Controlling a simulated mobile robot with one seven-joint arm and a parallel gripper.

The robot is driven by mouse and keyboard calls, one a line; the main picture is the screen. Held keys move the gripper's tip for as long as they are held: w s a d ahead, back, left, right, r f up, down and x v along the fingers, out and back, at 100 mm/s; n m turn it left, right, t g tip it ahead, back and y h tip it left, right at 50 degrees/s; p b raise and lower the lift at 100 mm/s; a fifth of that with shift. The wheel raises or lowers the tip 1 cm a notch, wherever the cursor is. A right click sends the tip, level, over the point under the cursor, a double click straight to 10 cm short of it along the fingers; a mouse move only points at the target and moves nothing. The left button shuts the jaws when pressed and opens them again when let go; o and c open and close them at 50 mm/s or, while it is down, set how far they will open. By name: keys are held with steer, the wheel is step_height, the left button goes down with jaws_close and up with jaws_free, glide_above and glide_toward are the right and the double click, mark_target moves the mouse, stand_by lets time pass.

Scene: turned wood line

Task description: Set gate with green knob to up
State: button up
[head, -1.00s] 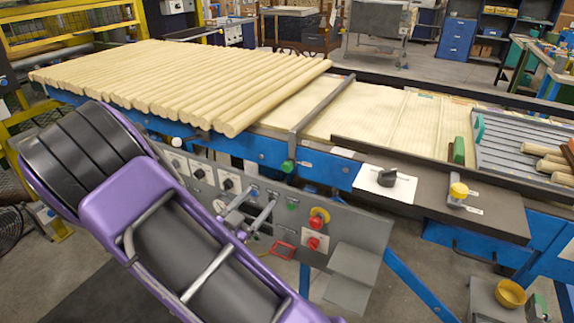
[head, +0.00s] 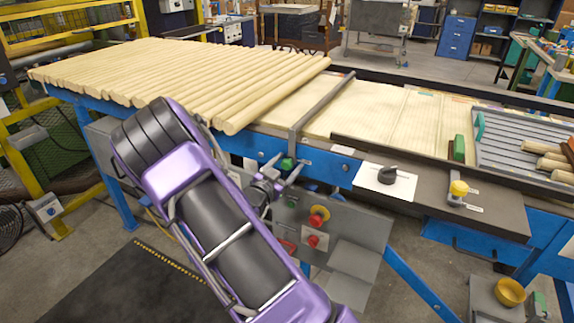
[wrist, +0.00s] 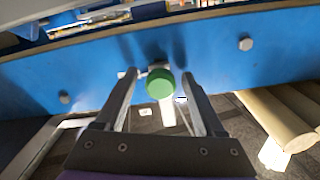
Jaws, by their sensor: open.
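The gate is a grey bar (head: 322,104) lying low across the line, just right of the row of wooden dowels (head: 190,80). Its green knob (head: 288,163) sits at the near end, in front of the blue rail. My gripper (head: 286,172) is at the knob, with its fingers pointing at the rail. In the wrist view, the green knob (wrist: 160,84) is between the two open fingers of my gripper (wrist: 158,78), with gaps showing on both sides. The fingers do not visibly close on it.
Below the rail is a grey panel with a red button (head: 312,240) and a red-and-yellow button (head: 319,216). A grey ribbed tray (head: 520,140) holds short dowels.

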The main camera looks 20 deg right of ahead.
steer(key=shift+c, duration=0.3)
jaws_close()
stand_by(1.1)
